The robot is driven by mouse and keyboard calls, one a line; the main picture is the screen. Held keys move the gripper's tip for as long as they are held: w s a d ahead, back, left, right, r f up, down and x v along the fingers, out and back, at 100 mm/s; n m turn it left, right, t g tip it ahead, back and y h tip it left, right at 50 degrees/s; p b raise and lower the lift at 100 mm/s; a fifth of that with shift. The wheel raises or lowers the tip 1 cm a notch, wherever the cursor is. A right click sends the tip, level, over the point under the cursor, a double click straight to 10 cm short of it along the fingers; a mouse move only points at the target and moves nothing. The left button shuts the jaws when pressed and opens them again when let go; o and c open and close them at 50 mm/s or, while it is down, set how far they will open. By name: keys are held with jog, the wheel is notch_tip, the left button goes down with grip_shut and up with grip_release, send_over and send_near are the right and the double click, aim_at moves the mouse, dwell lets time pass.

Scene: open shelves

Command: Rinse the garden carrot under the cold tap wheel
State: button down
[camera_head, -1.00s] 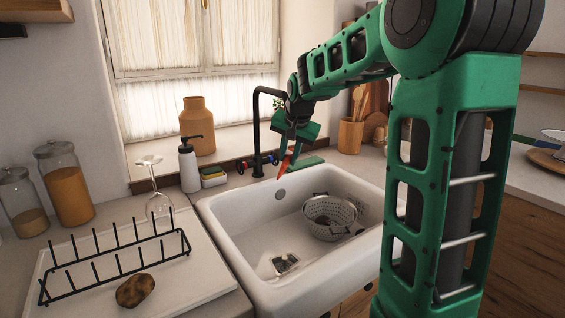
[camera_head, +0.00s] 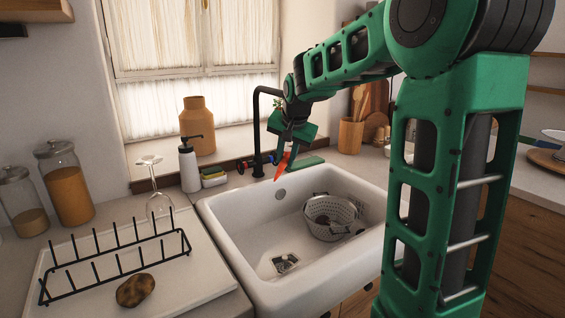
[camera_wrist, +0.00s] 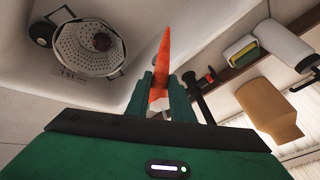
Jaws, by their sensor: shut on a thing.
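The orange carrot (camera_head: 283,164) is held in my gripper (camera_head: 290,147), pointing down over the back of the white sink (camera_head: 240,225). In the wrist view the carrot (camera_wrist: 162,65) sticks out between the two green fingers of my gripper (camera_wrist: 160,95). The black tap (camera_head: 256,130) arches up just left of the gripper, its spout end close to the carrot. I cannot see any water running.
A grey colander (camera_head: 322,225) with a dark round thing inside stands in the sink. Left are a soap bottle (camera_head: 188,165), a sponge holder (camera_head: 213,177), a wine glass (camera_head: 158,195), a black rack (camera_head: 120,262) and a potato (camera_head: 136,290).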

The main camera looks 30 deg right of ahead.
jog(key=s+a, duration=0.2)
jog(key=s, duration=0.5)
dwell(0.5)
dwell(0.9)
jog(key=shift+r, duration=0.1)
jog(key=s+a+r, duration=0.1)
jog(key=s+r, duration=0.3)
jog(key=shift+s+a, duration=0.2)
jog(key=shift+s, duration=0.15)
dwell(0.5)
dwell(0.5)
